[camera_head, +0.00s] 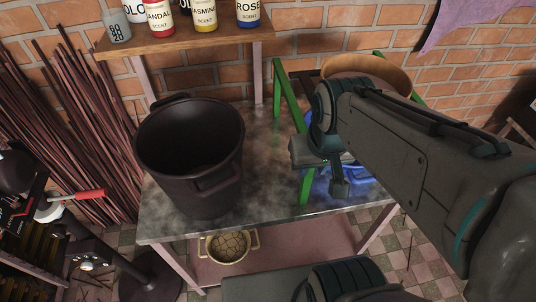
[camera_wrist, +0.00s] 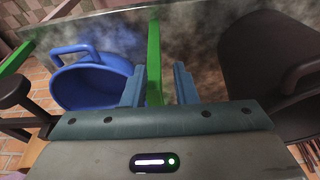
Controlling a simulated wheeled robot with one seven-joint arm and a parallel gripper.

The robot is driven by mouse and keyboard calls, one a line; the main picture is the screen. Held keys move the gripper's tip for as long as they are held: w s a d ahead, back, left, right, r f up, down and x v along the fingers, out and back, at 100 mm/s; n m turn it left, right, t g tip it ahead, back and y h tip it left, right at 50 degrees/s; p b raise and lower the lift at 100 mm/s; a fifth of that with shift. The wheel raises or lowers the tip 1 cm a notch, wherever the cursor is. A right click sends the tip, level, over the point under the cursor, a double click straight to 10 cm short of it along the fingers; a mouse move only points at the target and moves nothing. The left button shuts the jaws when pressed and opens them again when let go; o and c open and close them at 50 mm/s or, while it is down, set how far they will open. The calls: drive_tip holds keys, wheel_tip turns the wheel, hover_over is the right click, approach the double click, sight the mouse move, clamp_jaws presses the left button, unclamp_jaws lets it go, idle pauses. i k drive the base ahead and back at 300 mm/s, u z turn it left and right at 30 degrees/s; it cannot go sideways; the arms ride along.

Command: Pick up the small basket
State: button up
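A small cream basket (camera_head: 229,246) with two side handles and a rounded patterned surface sits on the lower shelf, under the table's front edge. The tabletop partly overhangs it, and I do not see it in the wrist view. My gripper (camera_head: 339,185) is above the right part of the table, well up and right of the basket. In the wrist view my gripper (camera_wrist: 159,86) has its two fingers apart. A green bar (camera_wrist: 154,60) shows between them; I cannot tell how close it is. Nothing is held.
A large dark bucket (camera_head: 190,155) stands on the stone-topped table (camera_head: 262,165). A blue bucket (camera_head: 345,186) is by the green frame (camera_head: 291,100), partly behind my arm. Bundled sticks (camera_head: 70,130) lean at left. Scent jars stand on the upper shelf (camera_head: 185,38).

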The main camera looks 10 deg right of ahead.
sight(228, 248)
drive_tip(key=k, duration=0.95)
drive_tip(key=u, duration=0.75)
drive_tip(key=i, duration=0.6)
drive_tip(key=z, duration=0.2)
